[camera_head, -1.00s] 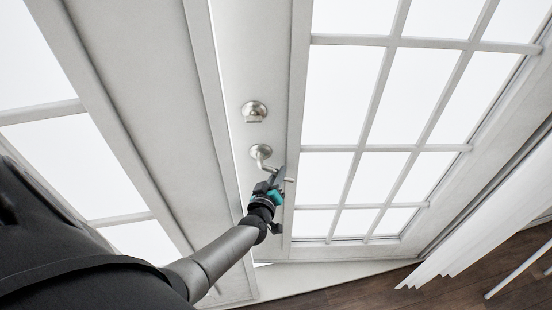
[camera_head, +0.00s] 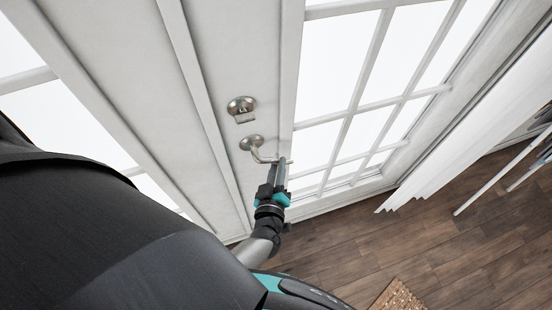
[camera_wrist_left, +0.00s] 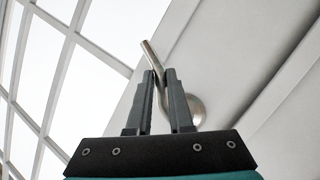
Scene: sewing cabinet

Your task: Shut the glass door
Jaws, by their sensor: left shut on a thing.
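My right gripper is not in view.
Another white-framed glass panel (camera_head: 55,110) stands at the left, partly behind my dark body. White vertical blinds (camera_head: 455,130) hang at the right with thin white rods near them. The wooden floor (camera_head: 400,245) is mostly clear, with a woven mat (camera_head: 399,296) at the bottom.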

